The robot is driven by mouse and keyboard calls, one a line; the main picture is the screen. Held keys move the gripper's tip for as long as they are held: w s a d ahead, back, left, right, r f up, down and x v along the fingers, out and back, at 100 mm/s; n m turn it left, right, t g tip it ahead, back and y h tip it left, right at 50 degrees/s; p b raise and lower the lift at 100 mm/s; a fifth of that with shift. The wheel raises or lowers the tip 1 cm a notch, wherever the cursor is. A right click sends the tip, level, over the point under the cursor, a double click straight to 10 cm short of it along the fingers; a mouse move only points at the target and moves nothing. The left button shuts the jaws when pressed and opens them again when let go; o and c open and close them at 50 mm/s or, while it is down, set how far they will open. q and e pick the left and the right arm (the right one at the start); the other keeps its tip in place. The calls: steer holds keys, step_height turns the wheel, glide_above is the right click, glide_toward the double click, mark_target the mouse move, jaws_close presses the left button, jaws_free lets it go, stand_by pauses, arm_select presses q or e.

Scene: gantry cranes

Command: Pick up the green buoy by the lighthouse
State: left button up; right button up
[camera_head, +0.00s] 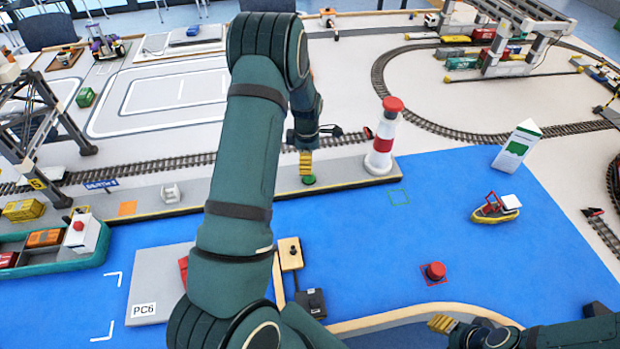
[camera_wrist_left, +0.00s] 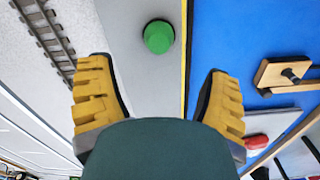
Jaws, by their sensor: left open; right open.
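The green buoy (camera_head: 309,180) sits on the grey quay strip, left of the red and white lighthouse (camera_head: 381,140). In the left wrist view the buoy (camera_wrist_left: 159,36) is a round green shape on the grey strip, beyond the fingertips and between their lines. My left gripper (camera_head: 306,163) is above the buoy, pointing down, with its yellow fingers apart and nothing between them; its fingers also show in the left wrist view (camera_wrist_left: 157,88). My right gripper (camera_head: 441,324) is at the lower right, over the wooden edge of the blue area, away from the buoy.
The lighthouse stands close to the right of my left gripper. A red buoy (camera_head: 434,272) and a small boat (camera_head: 496,208) are on the blue water. A grey block marked PC6 (camera_head: 150,285) lies at lower left. A railway track (camera_head: 190,162) runs behind the quay.

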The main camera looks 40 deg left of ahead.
mark_target(309, 177)
arm_select(q)
steer(key=f, duration=0.8)
steer(key=shift+w+d+f+b, duration=0.1)
steer(key=shift+w+f+b, duration=0.2)
steer(key=shift+b, duration=0.1)
steer(key=shift+s, duration=0.1)
steer(key=c, duration=1.3)
